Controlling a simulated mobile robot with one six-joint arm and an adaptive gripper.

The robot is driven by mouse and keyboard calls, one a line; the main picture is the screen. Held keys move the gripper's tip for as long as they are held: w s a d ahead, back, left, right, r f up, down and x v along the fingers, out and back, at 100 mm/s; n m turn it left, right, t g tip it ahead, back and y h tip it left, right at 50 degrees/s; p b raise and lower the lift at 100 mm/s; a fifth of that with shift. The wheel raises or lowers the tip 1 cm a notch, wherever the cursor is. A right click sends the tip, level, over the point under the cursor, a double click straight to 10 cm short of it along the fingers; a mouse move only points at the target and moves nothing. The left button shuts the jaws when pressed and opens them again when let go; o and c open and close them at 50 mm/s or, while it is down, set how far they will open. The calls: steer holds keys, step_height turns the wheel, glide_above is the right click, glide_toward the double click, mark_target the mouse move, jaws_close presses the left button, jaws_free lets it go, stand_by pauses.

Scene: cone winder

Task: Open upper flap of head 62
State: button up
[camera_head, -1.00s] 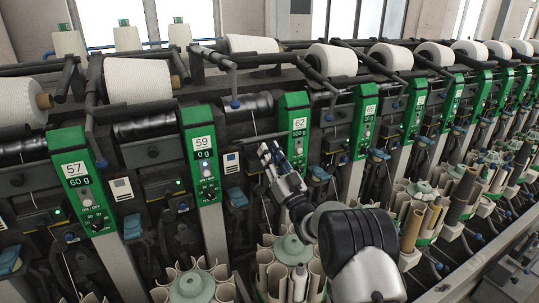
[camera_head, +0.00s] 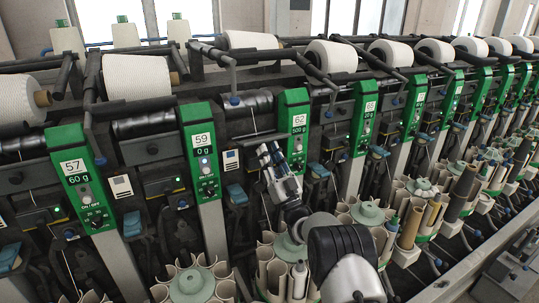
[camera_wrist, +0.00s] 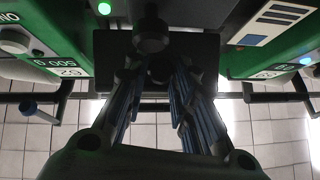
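Head 62 has a green panel (camera_head: 293,125) reading "62" and "500 g", right of my gripper (camera_head: 269,152) in the head view. In the wrist view, the same panel (camera_wrist: 45,45) is upside down at the left. The dark upper flap (camera_wrist: 200,55) of head 62 lies between this panel and that of head 59. A dark round knob (camera_wrist: 151,37) stands out in front of it. My gripper (camera_wrist: 157,75) is open, with its blue-padded fingers on either side of the line to the knob. I cannot tell whether they touch anything.
Head 59's green panel (camera_head: 203,150) stands left of my gripper; head 57's panel (camera_head: 82,178) is further left. A round magazine of paper tubes (camera_head: 285,262) stands below my gripper. White yarn cones (camera_head: 331,58) line the top. Tiled floor shows in the wrist view.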

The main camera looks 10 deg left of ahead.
steer(key=o, duration=0.4)
steer(key=shift+c, duration=0.2)
steer(key=shift+f, duration=0.1)
steer(key=s+d, duration=0.8)
steer(key=s, duration=0.1)
steer(key=shift+s+d+f, duration=0.2)
steer(key=shift+d+f, duration=0.15)
steer(key=shift+d, duration=0.05)
steer(key=shift+c, duration=0.5)
